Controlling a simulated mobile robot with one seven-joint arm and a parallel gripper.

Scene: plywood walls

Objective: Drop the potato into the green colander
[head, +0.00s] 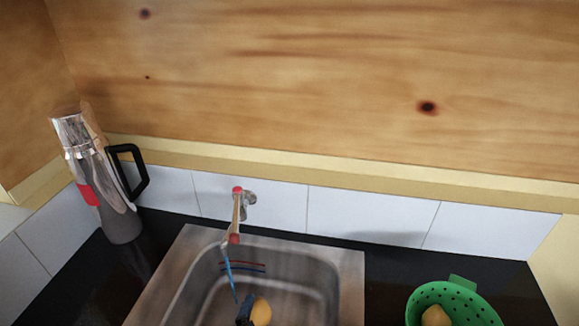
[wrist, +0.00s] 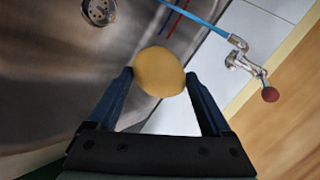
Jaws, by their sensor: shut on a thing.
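A round yellow-brown potato (wrist: 159,71) sits between the two fingertips of my gripper (wrist: 159,77) in the wrist view, and the gripper is shut on it. In the head view the potato (head: 262,312) and the dark tip of my gripper (head: 244,311) show at the bottom edge, over the sink basin. The green colander (head: 462,293) stands on the dark counter to the right of the sink, partly cut off by the bottom edge. A yellow-brown roundish thing (head: 436,316) lies inside it. My gripper is well to the left of the colander.
The metal sink (head: 345,270) has a red-knobbed tap (head: 238,208) at its back, with a thin blue strip (head: 230,272) below its spout. A steel flask (head: 104,190) with a black handle stands at the left. Dark counter lies between sink and colander. A tiled wall closes the back.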

